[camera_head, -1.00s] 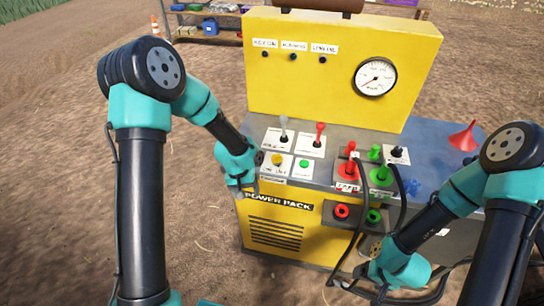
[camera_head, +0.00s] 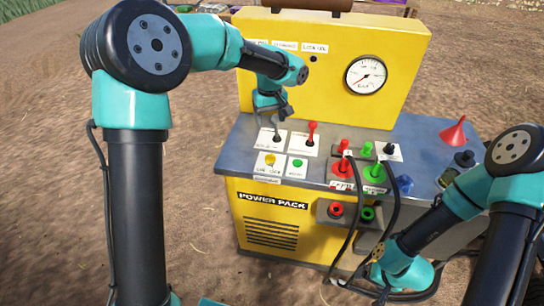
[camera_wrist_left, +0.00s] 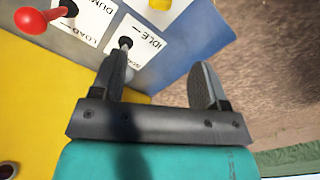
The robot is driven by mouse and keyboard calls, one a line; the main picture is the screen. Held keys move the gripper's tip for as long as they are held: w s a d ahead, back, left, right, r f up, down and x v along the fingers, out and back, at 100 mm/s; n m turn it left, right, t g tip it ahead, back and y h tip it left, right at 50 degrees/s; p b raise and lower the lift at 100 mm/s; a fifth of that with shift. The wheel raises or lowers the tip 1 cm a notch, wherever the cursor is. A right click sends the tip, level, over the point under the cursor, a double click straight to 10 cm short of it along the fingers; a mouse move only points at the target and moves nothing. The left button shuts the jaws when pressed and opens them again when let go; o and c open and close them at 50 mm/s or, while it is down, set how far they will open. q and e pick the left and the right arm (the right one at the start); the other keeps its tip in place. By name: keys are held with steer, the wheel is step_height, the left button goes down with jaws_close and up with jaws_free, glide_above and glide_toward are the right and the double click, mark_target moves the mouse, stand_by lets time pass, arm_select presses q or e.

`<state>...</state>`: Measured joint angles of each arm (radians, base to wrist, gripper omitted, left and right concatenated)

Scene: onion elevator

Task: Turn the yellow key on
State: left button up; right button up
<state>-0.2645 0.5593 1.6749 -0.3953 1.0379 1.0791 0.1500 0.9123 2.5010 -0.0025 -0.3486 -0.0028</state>
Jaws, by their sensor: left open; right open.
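The yellow key (camera_head: 270,159) is on a white labelled plate at the front left of the machine's grey top. In the left wrist view it shows only as a yellow edge (camera_wrist_left: 160,3) at the top. My left gripper (camera_head: 273,112) is above and behind the key, over the grey lever (camera_head: 277,131). In the left wrist view its jaws (camera_wrist_left: 160,75) are open, and the lever's grey tip (camera_wrist_left: 125,43) is by the left finger; I cannot tell whether they touch. My right gripper (camera_head: 376,278) is low in front of the machine, open and partly hidden by its arm.
A red lever (camera_head: 312,132) is right of the grey lever, with a green button (camera_head: 298,163) in front. Red and green connectors with black hoses (camera_head: 352,215) stand further right. The yellow panel with a gauge (camera_head: 366,75) rises behind. A red funnel (camera_head: 453,131) is at right.

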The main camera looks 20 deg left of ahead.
mark_target(270, 155)
arm_select(q)
steer(key=shift+f, duration=0.2)
step_height(270, 155, down, 17)
steer(key=shift+f, duration=0.1)
stand_by(0.6)
steer(key=shift+c, duration=0.4)
steer(key=c, duration=0.8)
steer(key=shift+c, duration=0.2)
